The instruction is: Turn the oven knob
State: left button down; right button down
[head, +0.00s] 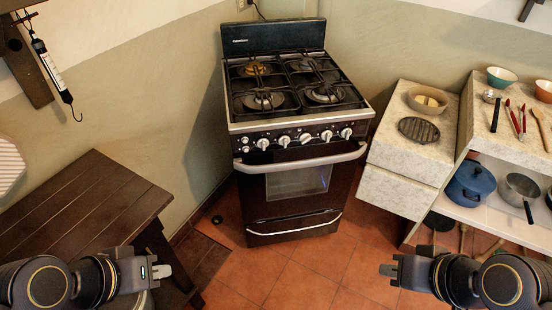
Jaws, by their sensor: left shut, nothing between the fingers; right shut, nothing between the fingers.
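The oven (293,195) stands in the back corner, a dark stove with a gas hob on top. A row of several white knobs (305,138) runs along its front panel, above the door handle (300,164). The oven door is shut. My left gripper (165,271) is at the lower left, shut and empty, well in front of the oven. My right gripper (386,270) is at the lower right, shut and empty, also well apart from the oven. Neither gripper touches a knob.
A dark wooden table (80,205) stands at the left. A stone counter (410,155) stands right of the oven, with a shelf unit holding a blue pot (470,185) and a grey pan (520,188). The tiled floor (300,275) in front of the oven is clear.

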aim_at(305, 137)
jog(key=l+u, duration=0.65)
jog(key=u, duration=0.2)
jog(key=l+u, duration=0.4)
jog(key=k+j, duration=0.05)
jog(key=j, duration=0.05)
